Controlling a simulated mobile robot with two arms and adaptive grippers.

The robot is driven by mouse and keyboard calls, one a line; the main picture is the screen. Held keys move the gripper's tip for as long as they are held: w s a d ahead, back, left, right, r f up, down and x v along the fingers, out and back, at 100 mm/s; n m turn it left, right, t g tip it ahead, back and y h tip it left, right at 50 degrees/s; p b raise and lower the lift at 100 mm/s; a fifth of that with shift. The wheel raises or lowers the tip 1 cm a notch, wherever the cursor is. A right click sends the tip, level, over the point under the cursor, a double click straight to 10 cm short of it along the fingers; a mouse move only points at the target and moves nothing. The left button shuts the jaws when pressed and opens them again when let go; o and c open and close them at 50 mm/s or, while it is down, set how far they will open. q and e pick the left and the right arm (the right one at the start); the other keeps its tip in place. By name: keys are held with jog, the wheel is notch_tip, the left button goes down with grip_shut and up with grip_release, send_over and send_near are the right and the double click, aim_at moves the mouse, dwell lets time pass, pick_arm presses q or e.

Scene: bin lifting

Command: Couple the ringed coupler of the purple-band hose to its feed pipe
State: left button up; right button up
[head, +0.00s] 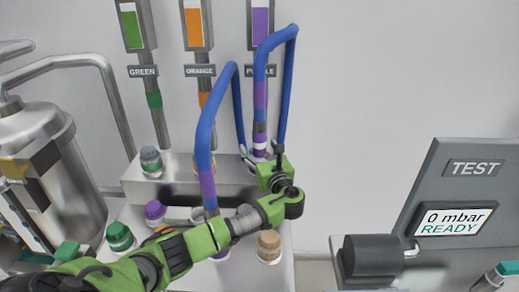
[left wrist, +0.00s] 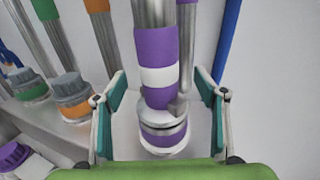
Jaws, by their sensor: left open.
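The purple feed pipe (left wrist: 152,15) comes down in the middle of the left wrist view, with a purple band and a white ring (left wrist: 159,76) low on it. Directly below is a silver collar and a purple-and-white ringed coupler (left wrist: 163,138); I cannot tell whether it is seated. My left gripper (head: 262,153) is open at the pipe's lower end in the head view. In the left wrist view its teal fingers (left wrist: 160,105) stand on either side of the pipe end, with gaps visible. A blue hose (head: 287,80) arches above the gripper. My right gripper is not in view.
Green (head: 151,160) and orange (left wrist: 73,97) couplers stand left under their pipes. Another blue hose with a purple band (head: 207,185) rises behind my left arm. Purple (head: 155,211), green (head: 120,236) and tan (head: 269,246) caps stand in front. A test unit (head: 455,220) reading "0 mbar READY" is right.

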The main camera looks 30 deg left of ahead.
aim_at(259, 120)
pick_arm(q)
jog(key=shift+r+p, duration=6.1)
